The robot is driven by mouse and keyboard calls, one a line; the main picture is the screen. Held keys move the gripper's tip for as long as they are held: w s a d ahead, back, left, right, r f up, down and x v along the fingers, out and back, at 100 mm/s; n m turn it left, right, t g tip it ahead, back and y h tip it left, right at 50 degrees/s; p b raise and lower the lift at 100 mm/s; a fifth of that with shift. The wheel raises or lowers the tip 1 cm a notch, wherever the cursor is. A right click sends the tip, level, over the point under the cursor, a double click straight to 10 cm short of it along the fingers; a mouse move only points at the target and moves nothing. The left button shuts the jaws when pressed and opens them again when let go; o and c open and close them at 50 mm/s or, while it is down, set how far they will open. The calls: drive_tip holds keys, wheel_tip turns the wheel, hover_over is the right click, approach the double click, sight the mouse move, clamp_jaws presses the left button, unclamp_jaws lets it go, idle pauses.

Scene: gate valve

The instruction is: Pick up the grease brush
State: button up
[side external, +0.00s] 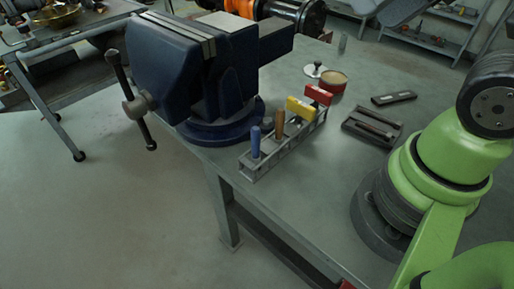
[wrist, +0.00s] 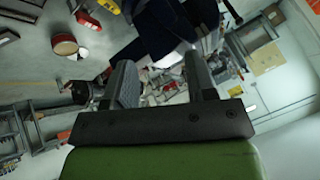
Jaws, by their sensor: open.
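My gripper (wrist: 162,66) shows in the wrist view with its two dark fingers wide apart and nothing held between them. A tool rack (side external: 283,143) stands at the bench's front edge, holding upright tools with blue (side external: 255,141), brown (side external: 279,123), yellow (side external: 300,108) and red (side external: 318,95) handles. The brown-handled one may be the grease brush, but its lower end is hidden in the rack, so I cannot tell. My gripper is apart from the rack.
A large blue vise (side external: 175,75) stands left of the rack. A round tin (side external: 332,81), a dark tray (side external: 372,127) and a flat dark block (side external: 394,97) lie right of and behind the rack. The bench (side external: 300,185) is bare in front of the tray.

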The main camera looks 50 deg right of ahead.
drive_tip(key=shift+c, duration=0.3)
drive_tip(key=n+g+h, duration=0.2)
drive_tip(key=n+g, duration=0.4)
drive_tip(key=g, duration=0.1)
hover_over(256, 129)
wheel_tip(256, 129, down, 15)
drive_tip(key=shift+d+r, duration=0.15)
wheel_tip(256, 129, down, 5)
drive_tip(key=shift+r, duration=0.2)
drive_tip(key=shift+f, duration=3.05)
drive_tip(key=shift+w, duration=0.1)
clamp_jaws()
